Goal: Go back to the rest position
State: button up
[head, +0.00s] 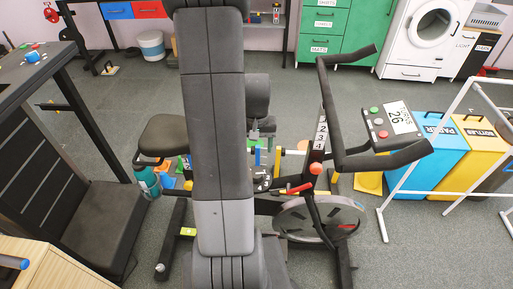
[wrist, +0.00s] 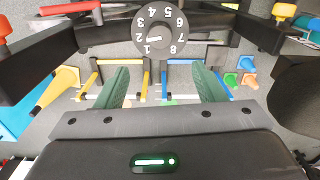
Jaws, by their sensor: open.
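My gripper (wrist: 163,82) shows in the wrist view with two green fingers spread apart and nothing between them. In the head view my arm runs down the middle and hides much of the exercise bike (head: 320,220). The gripper's fingers cannot be made out there. The bike's console (head: 388,125) reads 26 and has coloured buttons.
A blue bin (head: 425,170), a yellow bin (head: 478,170) and a white frame (head: 382,222) stand at the right. Green cabinets (head: 330,30) and a washing machine (head: 430,35) line the back. Grey floor is open behind the bike.

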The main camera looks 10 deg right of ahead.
aim_at(257, 173)
jog(key=shift+f, duration=0.1)
notch_tip(257, 173, down, 14)
jog(key=shift+r+b, duration=0.15)
jog(key=shift+b, duration=0.25)
dwell(0.5)
jog(key=shift+f, duration=0.2)
jog(key=shift+r+n+p, duration=0.3)
jog(key=shift+n+p, duration=0.1)
jog(key=shift+p, duration=0.05)
jog(key=n+p, duration=0.2)
jog(key=n, duration=0.1)
jog(key=n+p, duration=0.3)
jog(key=n, duration=0.1)
jog(key=shift+r, duration=0.1)
jog(key=shift+w+r, duration=0.1)
jog(key=shift+r, duration=3.2)
